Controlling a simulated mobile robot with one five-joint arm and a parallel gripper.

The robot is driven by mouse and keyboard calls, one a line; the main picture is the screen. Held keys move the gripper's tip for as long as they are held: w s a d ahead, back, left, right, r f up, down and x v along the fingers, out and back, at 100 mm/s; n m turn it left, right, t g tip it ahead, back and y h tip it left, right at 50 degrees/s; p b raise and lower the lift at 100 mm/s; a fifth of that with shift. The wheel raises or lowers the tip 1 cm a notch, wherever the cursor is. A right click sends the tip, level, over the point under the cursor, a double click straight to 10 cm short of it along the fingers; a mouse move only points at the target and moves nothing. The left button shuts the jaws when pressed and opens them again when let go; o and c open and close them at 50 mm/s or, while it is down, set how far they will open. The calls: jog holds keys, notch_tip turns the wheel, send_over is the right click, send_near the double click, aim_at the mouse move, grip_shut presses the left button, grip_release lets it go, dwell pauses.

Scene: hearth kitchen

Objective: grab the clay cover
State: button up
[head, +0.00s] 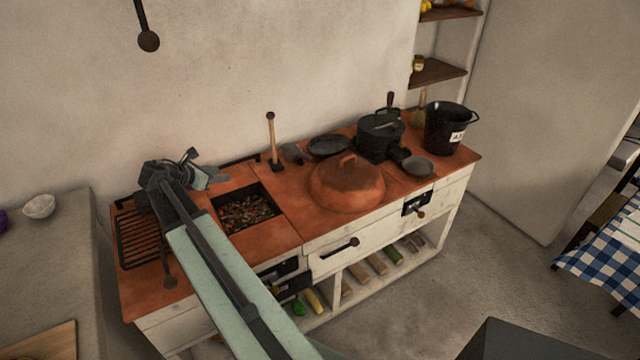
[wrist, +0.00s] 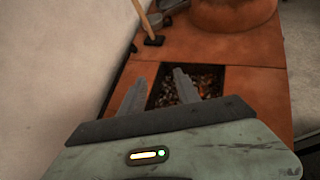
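The clay cover (head: 346,184) is a round reddish-brown dome with a loop handle on top. It sits on the terracotta top of the stove, right of the open fire pit. In the wrist view only its lower part shows at the top edge, as the clay cover (wrist: 232,14); its handle is out of frame there. My gripper (head: 205,168) is above the stove's left part, left of the cover and apart from it. In the wrist view my gripper (wrist: 158,88) has its two fingers spread with nothing between them, in front of the fire pit.
The fire pit (head: 245,210) holds dark coals with some glow. A grate (head: 138,238) lies at the stove's left. A black pan (head: 328,146), a dark pot (head: 380,136) and a black bucket (head: 446,128) stand further right.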

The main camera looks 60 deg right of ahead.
jog(key=s+d+f+g+h+b, duration=0.1)
jog(key=s+d, duration=0.3)
jog(key=d, duration=0.2)
jog(key=s+d+g+b, duration=0.1)
jog(key=s+d, duration=0.2)
jog(key=d, duration=0.4)
jog(key=m+g+b, duration=0.3)
jog(key=m+g, duration=0.1)
jog(key=g, duration=0.1)
send_near(348, 158)
jog(key=d, duration=0.1)
jog(key=s+d+f, duration=0.1)
jog(key=shift+s+d+f+y, duration=0.1)
jog(key=shift+d+y, duration=0.2)
jog(key=shift+d, duration=0.1)
jog(key=shift+b+x, duration=0.5)
jog(key=shift+x, duration=0.5)
jog(key=shift+t, duration=0.3)
jog(key=b+x, duration=0.1)
jog(key=x, duration=0.4)
jog(key=shift+s+d+b, duration=0.1)
jog(key=shift+d+b, duration=0.25)
jog(key=shift+d, duration=0.05)
grip_shut()
